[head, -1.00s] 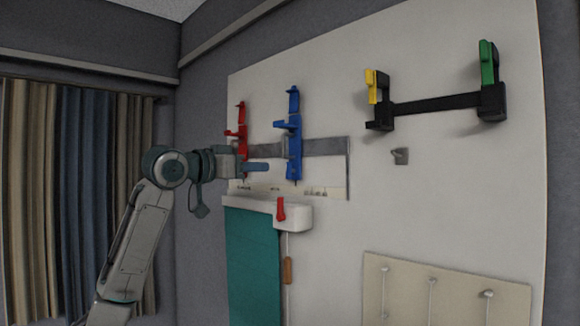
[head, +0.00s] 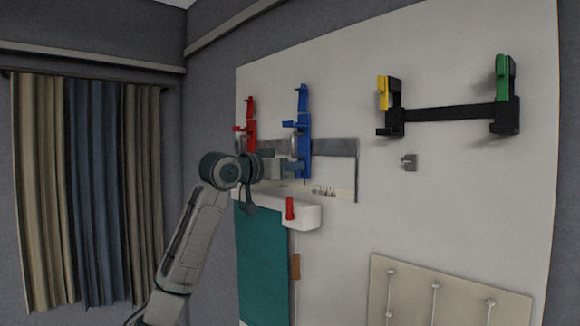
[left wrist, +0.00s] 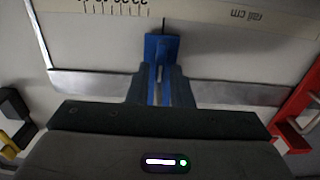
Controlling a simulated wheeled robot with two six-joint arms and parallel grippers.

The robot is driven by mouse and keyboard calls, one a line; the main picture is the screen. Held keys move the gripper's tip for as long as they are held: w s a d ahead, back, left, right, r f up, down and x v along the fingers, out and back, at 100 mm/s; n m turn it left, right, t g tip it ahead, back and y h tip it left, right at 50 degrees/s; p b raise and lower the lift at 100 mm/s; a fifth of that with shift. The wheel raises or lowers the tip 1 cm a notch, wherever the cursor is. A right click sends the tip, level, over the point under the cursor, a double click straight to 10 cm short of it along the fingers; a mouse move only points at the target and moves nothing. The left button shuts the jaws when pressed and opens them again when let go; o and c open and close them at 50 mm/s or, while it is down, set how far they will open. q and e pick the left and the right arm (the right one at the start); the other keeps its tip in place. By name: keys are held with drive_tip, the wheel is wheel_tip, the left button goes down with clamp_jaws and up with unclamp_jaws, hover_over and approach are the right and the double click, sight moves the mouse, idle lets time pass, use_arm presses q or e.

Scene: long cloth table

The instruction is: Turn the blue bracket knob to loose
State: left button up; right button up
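The blue bracket (head: 303,125) is mounted upright on a grey rail on the white wall panel, right of the red bracket (head: 250,125). My left gripper (head: 296,166) is at the lower part of the blue bracket. In the left wrist view, the two dark fingers (left wrist: 161,82) stand close together with a narrow gap, and the blue bracket (left wrist: 161,45) shows between and beyond their tips. The knob itself is hidden by the fingers, so I cannot tell whether they touch or grip it. My right gripper is in no view.
A black holder (head: 447,113) with yellow and green levers is at the upper right. A small grey hook (head: 409,162) is below it. A white box with a red lever (head: 290,208) and a teal cloth (head: 262,262) hang below the rail. A pegged board (head: 455,270) is lower right.

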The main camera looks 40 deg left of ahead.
use_arm(q)
clamp_jaws()
